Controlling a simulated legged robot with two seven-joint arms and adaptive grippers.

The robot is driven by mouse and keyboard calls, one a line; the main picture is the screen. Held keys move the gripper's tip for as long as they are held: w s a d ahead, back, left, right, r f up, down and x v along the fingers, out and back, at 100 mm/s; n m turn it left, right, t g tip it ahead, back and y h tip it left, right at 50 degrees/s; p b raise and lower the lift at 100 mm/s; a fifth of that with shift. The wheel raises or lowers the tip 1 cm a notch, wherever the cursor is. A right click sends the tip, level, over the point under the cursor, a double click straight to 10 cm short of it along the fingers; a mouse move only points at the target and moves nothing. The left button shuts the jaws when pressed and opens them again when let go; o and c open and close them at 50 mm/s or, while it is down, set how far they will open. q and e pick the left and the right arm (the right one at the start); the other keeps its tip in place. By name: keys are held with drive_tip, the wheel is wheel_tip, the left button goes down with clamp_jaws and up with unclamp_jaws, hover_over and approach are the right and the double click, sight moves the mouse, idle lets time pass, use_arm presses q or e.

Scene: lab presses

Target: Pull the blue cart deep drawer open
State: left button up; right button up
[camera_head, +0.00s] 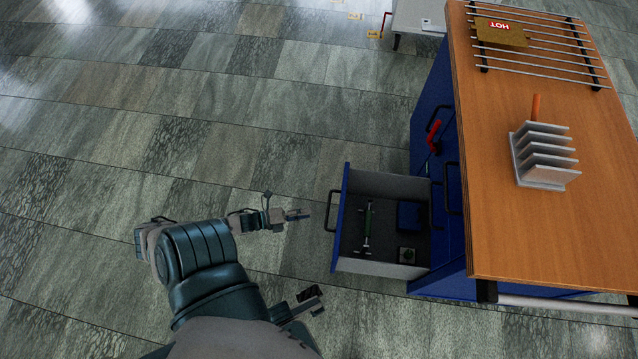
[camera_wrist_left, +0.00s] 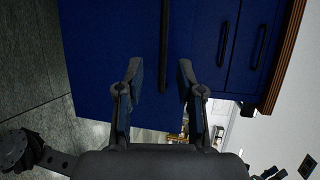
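The blue cart (camera_head: 452,245) stands at the right in the head view. One of its drawers (camera_head: 338,245) sticks well out to the left, with its grey inside showing. The drawer's dark bar handle (camera_head: 331,211) is on its blue front. My left gripper (camera_head: 303,214) is just left of this handle and looks apart from it. In the left wrist view, the left gripper's two fingers (camera_wrist_left: 157,80) are spread and empty. A dark handle (camera_wrist_left: 165,50) on the blue front (camera_wrist_left: 110,60) lies ahead, between them in the picture.
The wooden cart top (camera_head: 500,200) bears a finned metal block (camera_head: 543,160) and a rod rack with a HOT sign (camera_head: 500,33). The floor left of the drawer is clear.

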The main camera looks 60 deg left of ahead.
use_arm(q)
drive_tip(key=shift+v, duration=1.45)
